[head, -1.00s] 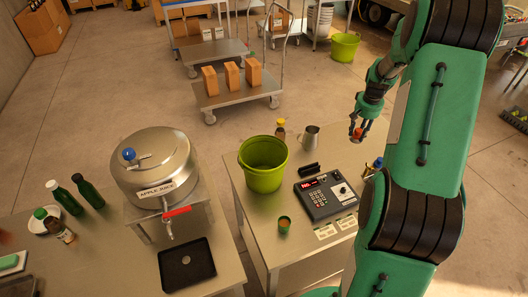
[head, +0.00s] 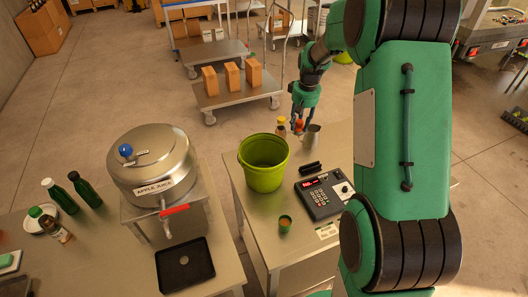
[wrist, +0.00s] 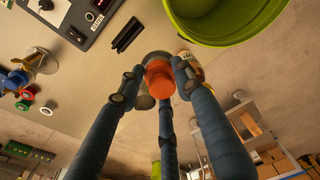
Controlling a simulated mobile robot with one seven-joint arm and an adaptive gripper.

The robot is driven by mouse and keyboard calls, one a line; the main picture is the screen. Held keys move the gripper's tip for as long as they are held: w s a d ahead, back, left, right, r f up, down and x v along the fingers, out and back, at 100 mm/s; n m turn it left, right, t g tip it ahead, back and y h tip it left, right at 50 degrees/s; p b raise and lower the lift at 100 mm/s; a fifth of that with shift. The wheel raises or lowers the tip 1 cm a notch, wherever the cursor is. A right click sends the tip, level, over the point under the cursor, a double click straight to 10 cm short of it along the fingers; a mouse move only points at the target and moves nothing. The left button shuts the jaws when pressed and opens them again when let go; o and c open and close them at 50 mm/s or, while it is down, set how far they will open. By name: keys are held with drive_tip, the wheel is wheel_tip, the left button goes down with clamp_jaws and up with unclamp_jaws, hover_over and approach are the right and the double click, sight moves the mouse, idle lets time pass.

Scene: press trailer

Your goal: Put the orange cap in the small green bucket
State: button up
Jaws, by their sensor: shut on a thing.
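The orange cap (head: 299,125) is held between the fingertips of my gripper (head: 298,129), above the far part of the right table. In the wrist view the cap (wrist: 158,80) sits between my three blue fingers. The lime green bucket (head: 263,170) stands upright on the table, left of and nearer than the gripper. Its rim (wrist: 185,28) shows at the top right of the wrist view. The cap is outside the bucket, beside it. The bucket's floor is only partly visible.
A metal jug (head: 312,137) and a yellow-capped bottle (head: 281,128) stand close to my gripper. A steel juice dispenser (head: 153,168) stands on the left table.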

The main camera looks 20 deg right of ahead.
drive_tip(key=w+a+n+b, duration=0.15)
drive_tip(key=a+n, duration=0.25)
drive_tip(key=a, duration=1.2)
wheel_tip(320, 180, down, 11)
drive_tip(key=shift+f, duration=0.1)
approach(262, 166)
drive_tip(key=shift+s+a+f+b, duration=0.15)
drive_tip(key=shift+s+a, duration=0.1)
drive_tip(key=shift+s, duration=0.25)
drive_tip(key=shift+s+a+f+b, duration=0.1)
drive_tip(key=shift+s+a+f, duration=0.15)
drive_tip(key=shift+s, duration=0.25)
drive_tip(key=shift+s+a+f+b, duration=0.1)
drive_tip(key=shift+s+a, duration=0.2)
drive_tip(key=shift+s, duration=0.2)
drive_tip(key=shift+f, duration=1.85)
drive_tip(key=shift+f, duration=0.2)
